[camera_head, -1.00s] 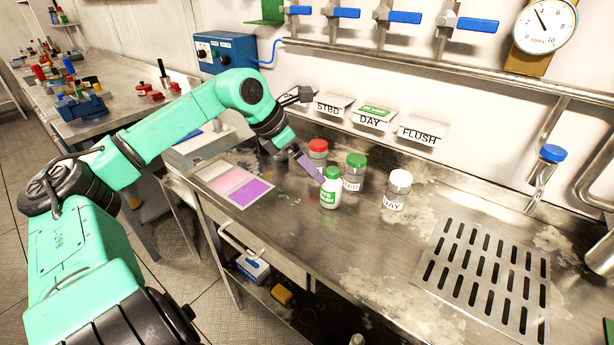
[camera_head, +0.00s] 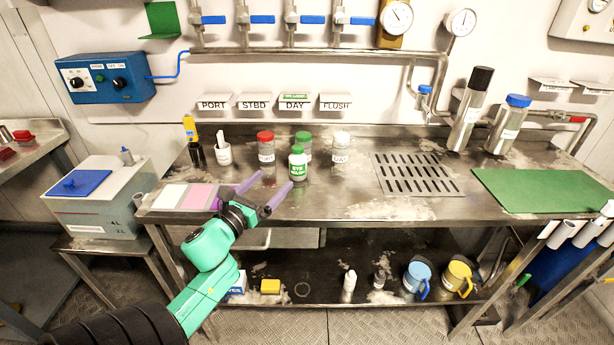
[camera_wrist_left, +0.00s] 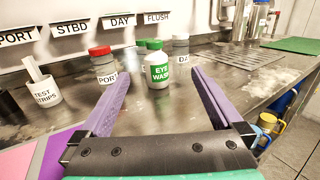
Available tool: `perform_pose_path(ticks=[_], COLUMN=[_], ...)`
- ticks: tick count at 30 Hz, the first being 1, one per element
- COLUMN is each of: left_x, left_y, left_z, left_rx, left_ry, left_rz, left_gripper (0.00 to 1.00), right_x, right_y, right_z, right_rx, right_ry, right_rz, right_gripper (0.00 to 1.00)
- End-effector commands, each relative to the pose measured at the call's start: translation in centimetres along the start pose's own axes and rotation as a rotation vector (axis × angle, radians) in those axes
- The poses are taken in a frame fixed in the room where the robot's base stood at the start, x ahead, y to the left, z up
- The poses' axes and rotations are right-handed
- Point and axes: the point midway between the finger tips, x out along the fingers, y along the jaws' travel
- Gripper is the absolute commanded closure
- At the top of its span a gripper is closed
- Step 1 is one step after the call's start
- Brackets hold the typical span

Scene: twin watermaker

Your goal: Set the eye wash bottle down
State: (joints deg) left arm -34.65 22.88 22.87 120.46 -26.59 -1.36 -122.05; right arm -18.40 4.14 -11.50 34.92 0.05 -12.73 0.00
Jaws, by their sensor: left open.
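The eye wash bottle (camera_head: 298,165), white with a green cap and green label, stands upright on the steel bench. It also shows in the left wrist view (camera_wrist_left: 157,70), beyond the fingertips and between them in the picture. My left gripper (camera_head: 268,190) is open and empty, in front of the bottle and apart from it. Its two purple fingers (camera_wrist_left: 160,84) are spread wide in the left wrist view. My right gripper is not in view.
Close behind the bottle stand a red-capped jar (camera_head: 266,147), a green-capped jar (camera_head: 304,140) and a white-capped jar (camera_head: 341,148). A test strips cup (camera_head: 223,153) is to the left. A slotted drain (camera_head: 416,174) and green mat (camera_head: 545,190) lie right.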

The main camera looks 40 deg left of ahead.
Motion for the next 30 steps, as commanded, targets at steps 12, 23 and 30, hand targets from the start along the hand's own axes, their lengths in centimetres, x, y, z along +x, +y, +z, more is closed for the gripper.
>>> perform_pose_path(ticks=[12, 23, 30], left_x=[7.0, 12.3, 14.0], left_y=[1.2, 2.1, 2.1], left_z=[-0.8, -1.2, -1.7], left_rx=[0.004, 0.004, 0.007], left_ry=[0.024, 0.025, 0.028], left_rz=[0.043, 0.043, 0.042], left_gripper=[0.0, 0.0, 0.0], right_x=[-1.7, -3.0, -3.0], right_y=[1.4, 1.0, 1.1], right_z=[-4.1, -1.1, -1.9], right_rx=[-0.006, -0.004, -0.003], right_ry=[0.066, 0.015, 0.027], right_rz=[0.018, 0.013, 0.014], right_gripper=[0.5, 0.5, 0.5])
